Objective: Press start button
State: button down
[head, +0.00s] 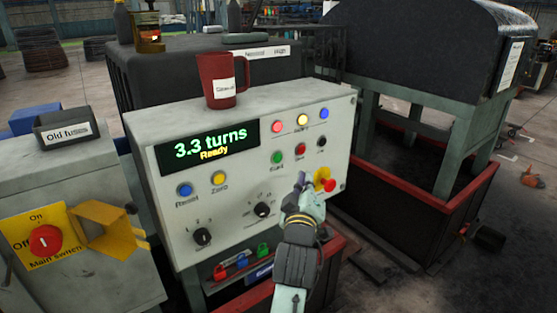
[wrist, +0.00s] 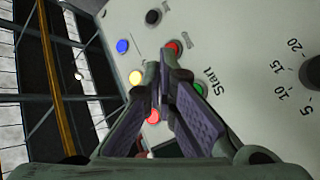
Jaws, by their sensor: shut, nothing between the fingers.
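The green start button (head: 277,157) is on the sloped front of a light grey control panel (head: 240,195), with its "Start" label below. It also shows in the wrist view (wrist: 200,89), partly behind the right finger. My gripper (head: 300,179) is shut and empty, in front of the panel, below and right of the start button in the head view. In the wrist view the fingertips (wrist: 166,72) appear left of the green button and below the red stop button (wrist: 173,47). I cannot tell how far the tips are from the panel. The display (head: 209,146) reads "3.3 turns" and "Ready".
Beside the start button are a red button (head: 300,149) and a black button (head: 320,141). A red emergency stop (head: 329,185) with yellow backing is close right of my gripper. Coloured lamps (head: 302,119) sit above. A dark red mug (head: 219,80) stands on the panel top.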

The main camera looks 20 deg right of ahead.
aim_at(278, 158)
jog(key=w+a, duration=0.2)
jog(key=w, duration=0.4)
jog(key=shift+w+a, duration=0.25)
jog(key=shift+w, duration=0.05)
jog(key=shift+w, duration=0.15)
dwell(1.1)
jog(key=shift+w+a, duration=0.1)
jog(key=shift+w, duration=0.15)
